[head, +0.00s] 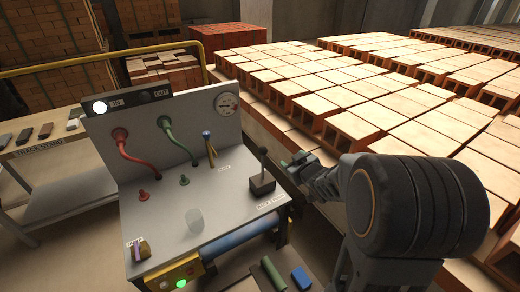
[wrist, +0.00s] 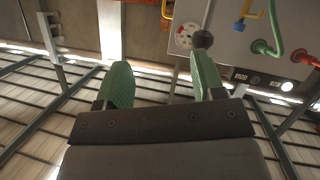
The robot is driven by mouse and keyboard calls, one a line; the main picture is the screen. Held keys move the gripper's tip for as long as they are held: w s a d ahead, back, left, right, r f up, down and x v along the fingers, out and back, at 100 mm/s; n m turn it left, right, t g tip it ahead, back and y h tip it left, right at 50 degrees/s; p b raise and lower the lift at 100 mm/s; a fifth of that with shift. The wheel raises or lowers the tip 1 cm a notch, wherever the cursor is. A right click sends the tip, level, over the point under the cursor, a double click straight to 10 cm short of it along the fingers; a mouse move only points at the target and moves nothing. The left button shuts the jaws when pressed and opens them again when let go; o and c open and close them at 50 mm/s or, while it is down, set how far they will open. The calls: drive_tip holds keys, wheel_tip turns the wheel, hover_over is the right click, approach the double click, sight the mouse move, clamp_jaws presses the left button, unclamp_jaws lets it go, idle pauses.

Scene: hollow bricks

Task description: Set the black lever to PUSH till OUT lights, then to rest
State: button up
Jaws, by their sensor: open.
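The black lever (head: 262,168) rises from a dark base at the right side of the grey console. It looks near upright; its exact setting is hard to tell. The sign by its base is too small to read. My gripper (head: 298,163) is open and empty, just right of the lever and apart from it in the head view. In the wrist view its green fingers (wrist: 163,82) are spread, and the lever's dark knob (wrist: 202,39) shows beyond the right finger. On the lamp strip, the left lamp (head: 100,107) glows white; the others look dark.
Red hose (head: 136,152), green hose (head: 178,143) and a gauge (head: 227,104) are on the console. Stacked hollow bricks (head: 400,110) fill the right side. A green light (head: 181,283) glows at the lower front.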

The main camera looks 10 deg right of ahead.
sight(260, 149)
drive_tip(key=w+a+n+y, duration=0.1)
drive_tip(key=w+a+y, duration=0.1)
drive_tip(key=w+a, duration=0.1)
drive_tip(key=w+a+f+n+t+y+p, duration=0.1)
drive_tip(key=w+a+y, duration=0.2)
drive_tip(key=w, duration=0.1)
drive_tip(key=w+a+n+y+p, duration=0.1)
drive_tip(key=w+a+y, duration=0.1)
drive_tip(key=w+a, duration=0.1)
drive_tip(key=shift+w+f+t, duration=0.4)
drive_tip(key=shift+w, duration=0.25)
drive_tip(key=shift+c, duration=0.3)
drive_tip(key=shift+d, duration=0.1)
clamp_jaws()
drive_tip(key=shift+y, duration=0.3)
